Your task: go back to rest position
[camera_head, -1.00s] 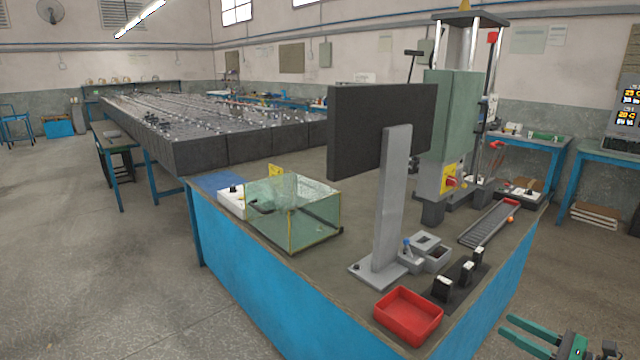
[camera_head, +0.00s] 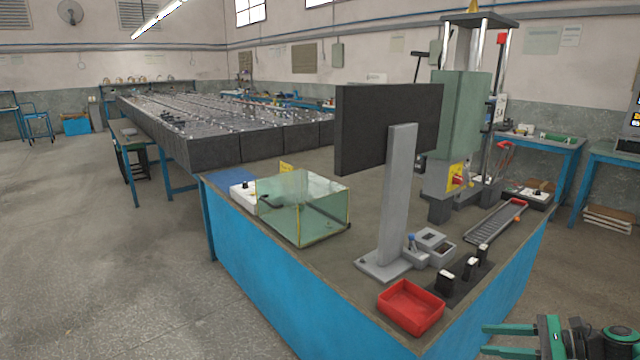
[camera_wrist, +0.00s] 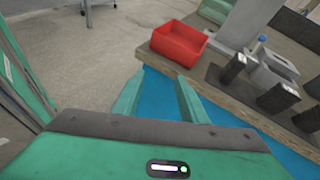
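My gripper (camera_head: 484,339) is at the bottom right of the head view, in front of the workbench's blue side panel and below its top. Its two green fingers are spread apart with nothing between them. The fingers also show in the wrist view (camera_wrist: 157,97), pointing toward the bench edge. A red tray (camera_head: 411,307) sits at the front corner of the bench top, ahead of the gripper. It also shows in the wrist view (camera_wrist: 180,42), and it looks empty.
The workbench (camera_head: 300,320) carries a dark panel (camera_head: 388,125) on a grey post, a glass box (camera_head: 305,207), a press (camera_head: 460,135) and a black rack (camera_head: 462,278) with dark blocks. Open floor (camera_head: 110,270) lies left of the bench.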

